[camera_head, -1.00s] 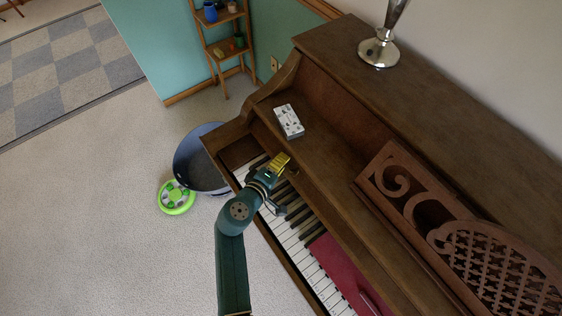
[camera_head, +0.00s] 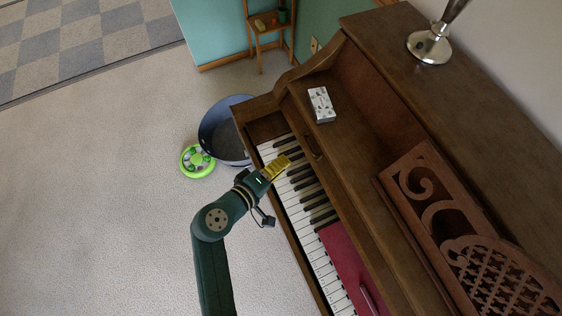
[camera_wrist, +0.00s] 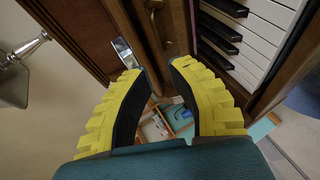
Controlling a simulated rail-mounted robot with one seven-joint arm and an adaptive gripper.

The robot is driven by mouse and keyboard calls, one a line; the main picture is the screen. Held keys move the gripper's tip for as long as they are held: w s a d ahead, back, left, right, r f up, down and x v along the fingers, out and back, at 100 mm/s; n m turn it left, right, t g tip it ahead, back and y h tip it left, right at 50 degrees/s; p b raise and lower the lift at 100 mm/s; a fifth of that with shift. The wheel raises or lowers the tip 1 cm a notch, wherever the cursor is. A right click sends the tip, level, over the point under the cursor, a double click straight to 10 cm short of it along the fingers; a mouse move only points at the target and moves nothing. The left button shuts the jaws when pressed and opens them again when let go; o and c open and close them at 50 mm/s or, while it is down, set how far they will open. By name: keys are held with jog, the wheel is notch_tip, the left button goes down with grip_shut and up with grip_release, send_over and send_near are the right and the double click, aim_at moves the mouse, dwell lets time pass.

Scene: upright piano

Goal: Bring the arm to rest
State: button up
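My arm reaches up from the bottom of the head view, with its bent elbow over the carpet. My gripper (camera_head: 281,165) hangs above the left part of the piano keys (camera_head: 292,195). In the wrist view its two yellow, ribbed fingers (camera_wrist: 158,72) with black inner pads are spread apart. Nothing is held between them; a distant shelf shows through the gap. The piano keys also show in the wrist view (camera_wrist: 245,45), at the upper right. I cannot tell the exact height of the fingers above the keys.
A patterned white box (camera_head: 321,104) lies on the piano's wooden ledge. A silver-based lamp (camera_head: 430,47) stands on top. A blue-grey bin (camera_head: 214,132) and a green ring-shaped toy (camera_head: 197,161) are on the floor. The carpet (camera_head: 90,220) at left is clear.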

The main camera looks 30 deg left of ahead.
dwell(0.3)
jog(key=w+d+r+m+t+h, duration=0.15)
jog(key=w+d+r+m, duration=0.3)
jog(key=d+r, duration=0.55)
jog(key=w+d+r+m+h, duration=0.3)
jog(key=d+r+m, duration=0.3)
jog(key=d+r, duration=0.4)
jog(key=s+d+r+m+t, duration=0.25)
jog(key=d+r, duration=0.25)
jog(key=r, duration=0.5)
jog(key=s+a+r+t+y+p, duration=0.1)
jog(key=s+a+r+t+y, duration=0.15)
jog(key=r, duration=0.45)
jog(key=s+a+r+t+y+p, duration=0.15)
jog(key=s+r+y, duration=0.25)
jog(key=r, duration=0.4)
notch_tip(320, 180, up, 30)
jog(key=m+p, duration=0.1)
jog(key=p, duration=3)
notch_tip(320, 180, down, 63)
jog(key=b, duration=6.3)
jog(key=shift+a+t+b, duration=0.3)
jog(key=shift+a+t, duration=0.05)
jog(key=shift+t, duration=0.05)
